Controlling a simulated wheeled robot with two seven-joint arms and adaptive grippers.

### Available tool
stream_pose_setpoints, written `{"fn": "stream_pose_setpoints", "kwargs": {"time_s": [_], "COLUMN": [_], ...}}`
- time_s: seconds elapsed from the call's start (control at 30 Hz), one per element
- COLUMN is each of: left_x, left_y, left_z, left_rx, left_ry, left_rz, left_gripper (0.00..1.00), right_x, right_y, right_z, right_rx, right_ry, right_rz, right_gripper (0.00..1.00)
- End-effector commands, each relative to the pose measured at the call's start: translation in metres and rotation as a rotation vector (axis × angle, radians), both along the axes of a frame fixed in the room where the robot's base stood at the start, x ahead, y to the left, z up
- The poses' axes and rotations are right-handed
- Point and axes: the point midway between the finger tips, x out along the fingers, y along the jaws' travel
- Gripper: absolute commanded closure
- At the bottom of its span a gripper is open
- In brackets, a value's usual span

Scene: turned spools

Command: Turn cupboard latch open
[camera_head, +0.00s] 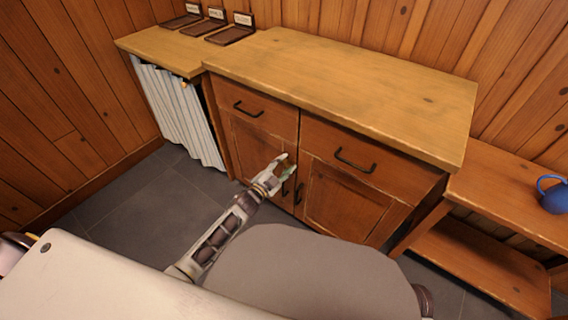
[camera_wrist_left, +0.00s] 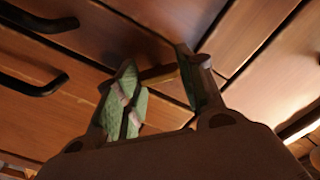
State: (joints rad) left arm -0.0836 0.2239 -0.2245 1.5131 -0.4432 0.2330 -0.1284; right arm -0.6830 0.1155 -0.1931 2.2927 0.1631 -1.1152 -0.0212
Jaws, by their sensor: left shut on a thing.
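The wooden cupboard (camera_head: 345,205) stands ahead, with two drawers above two doors, and both doors look closed. My left gripper (camera_head: 284,170) is at the middle of its front, near the upper door edges. In the left wrist view, the green-padded fingers of my left gripper (camera_wrist_left: 163,88) are shut on a small wooden latch (camera_wrist_left: 160,76), which shows as a short bar between them. Its far part and its exact angle are hard to tell. The gripper hides the latch in the head view. My right gripper is not in view.
Black door pulls (camera_head: 298,193) sit just below the gripper; dark pulls (camera_wrist_left: 35,82) also show in the left wrist view. Black drawer handles (camera_head: 355,161) stick out above. A low bench (camera_head: 510,200) with a blue mug (camera_head: 553,196) stands right; a curtained counter (camera_head: 178,110) stands left.

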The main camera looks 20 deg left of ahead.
Motion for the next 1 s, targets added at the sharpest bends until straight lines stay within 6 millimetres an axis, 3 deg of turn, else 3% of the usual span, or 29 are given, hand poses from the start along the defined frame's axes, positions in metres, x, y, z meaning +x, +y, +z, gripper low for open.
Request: {"fn": "stream_pose_setpoints", "kwargs": {"time_s": [0.37,0.7,1.0], "left_x": [0.0,-0.001,-0.001], "left_y": [-0.001,-0.002,-0.002], "left_z": [-0.001,-0.003,-0.004], "left_rx": [0.334,0.611,0.747], "left_ry": [-0.121,-0.223,-0.271], "left_rz": [0.0,-0.001,-0.001], "left_gripper": [0.85,0.85,0.85], "right_x": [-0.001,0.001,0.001], "right_y": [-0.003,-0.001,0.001], "right_z": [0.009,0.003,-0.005], "right_rx": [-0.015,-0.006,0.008], "right_ry": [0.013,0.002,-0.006], "right_rz": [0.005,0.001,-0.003], "right_gripper": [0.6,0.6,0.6]}}
